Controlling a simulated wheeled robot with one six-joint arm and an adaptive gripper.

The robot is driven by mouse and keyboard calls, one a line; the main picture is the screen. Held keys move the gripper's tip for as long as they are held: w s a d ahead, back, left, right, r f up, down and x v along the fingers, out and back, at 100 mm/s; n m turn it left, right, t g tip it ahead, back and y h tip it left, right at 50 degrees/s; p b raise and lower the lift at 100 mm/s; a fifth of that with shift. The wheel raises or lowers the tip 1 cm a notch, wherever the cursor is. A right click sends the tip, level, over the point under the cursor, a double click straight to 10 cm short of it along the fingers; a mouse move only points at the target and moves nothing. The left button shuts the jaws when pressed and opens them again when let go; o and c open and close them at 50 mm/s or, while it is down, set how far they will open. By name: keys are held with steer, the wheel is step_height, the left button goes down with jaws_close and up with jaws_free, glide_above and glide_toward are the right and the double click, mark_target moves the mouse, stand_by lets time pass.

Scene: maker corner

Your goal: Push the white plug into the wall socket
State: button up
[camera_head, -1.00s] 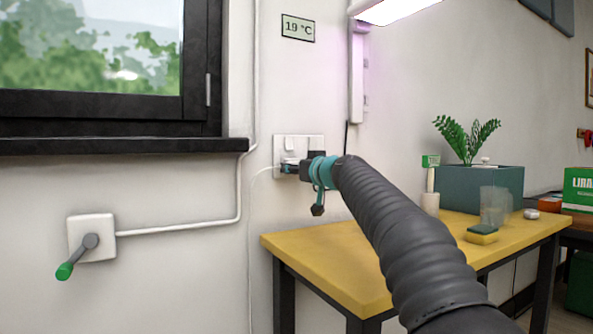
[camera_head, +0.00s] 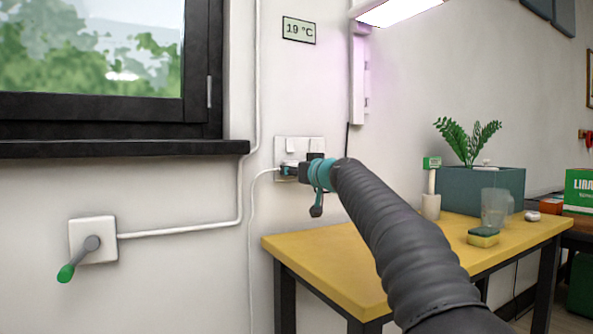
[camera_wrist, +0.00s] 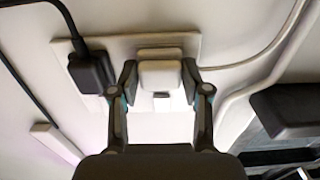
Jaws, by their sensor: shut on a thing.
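The white plug (camera_wrist: 160,76) is between the two fingers of my gripper (camera_wrist: 159,84) in the wrist view, in front of the white wall socket plate (camera_wrist: 190,46). My gripper is shut on it from both sides. In the head view, my gripper (camera_head: 289,169) reaches the lower left part of the socket plate (camera_head: 305,141), and a white cord (camera_head: 262,177) runs from there to the left and down. The plug's pins are hidden, so I cannot tell how deep it sits.
A black plug (camera_wrist: 89,70) sits in the socket plate beside the white plug, close to one finger. A yellow table (camera_head: 325,252) stands below right, with a sponge (camera_head: 483,237) and a planter (camera_head: 505,186). A window sill (camera_head: 120,148) juts out at the left.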

steer(key=o, duration=1.2)
steer(key=shift+c, duration=0.2)
steer(key=v, duration=1.2)
steer(key=shift+w, duration=0.1)
